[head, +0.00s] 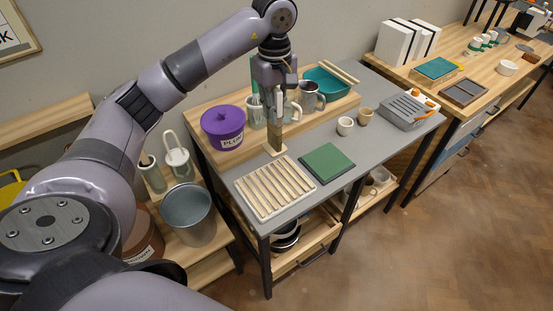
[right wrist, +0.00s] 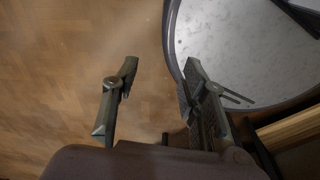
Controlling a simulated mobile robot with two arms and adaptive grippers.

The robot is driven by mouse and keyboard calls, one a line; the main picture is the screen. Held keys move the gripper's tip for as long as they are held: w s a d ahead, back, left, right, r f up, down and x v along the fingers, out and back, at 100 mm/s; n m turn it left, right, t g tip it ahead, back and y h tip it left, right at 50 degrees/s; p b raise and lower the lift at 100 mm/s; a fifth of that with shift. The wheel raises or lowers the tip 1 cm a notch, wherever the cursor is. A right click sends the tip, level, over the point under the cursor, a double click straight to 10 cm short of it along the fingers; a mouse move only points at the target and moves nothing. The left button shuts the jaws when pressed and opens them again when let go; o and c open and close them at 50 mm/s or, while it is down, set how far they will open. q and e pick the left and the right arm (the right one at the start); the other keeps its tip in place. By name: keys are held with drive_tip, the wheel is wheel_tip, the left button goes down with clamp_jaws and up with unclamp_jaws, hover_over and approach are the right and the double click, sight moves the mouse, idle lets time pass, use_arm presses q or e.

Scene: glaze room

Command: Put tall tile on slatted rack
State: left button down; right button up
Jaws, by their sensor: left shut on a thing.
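The tall tile (head: 275,133) is a narrow, upright, brownish piece with a pale foot. My left gripper (head: 275,108) is shut on its upper part, pointing down. The tile's foot is at the front edge of the wooden riser, just behind the slatted rack; I cannot tell whether it touches anything.
A green square board (head: 327,163) lies right of the rack. A purple lidded pot (head: 223,129), a mug (head: 311,97) and a teal basin (head: 328,83) stand on the riser. Two small cups (head: 345,126) stand farther right. A metal bucket (head: 190,213) is left of the table.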

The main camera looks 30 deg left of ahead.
sight(275, 144)
use_arm(q)
wheel_tip(275, 144, down, 11)
drive_tip(key=p, duration=0.3)
drive_tip(key=shift+f, duration=0.25)
wheel_tip(275, 144, down, 4)
drive_tip(key=shift+w+f+p, duration=0.1)
drive_tip(key=shift+p, duration=0.45)
drive_tip(key=shift+f, duration=0.1)
drive_tip(key=c, duration=1.6)
unclamp_jaws()
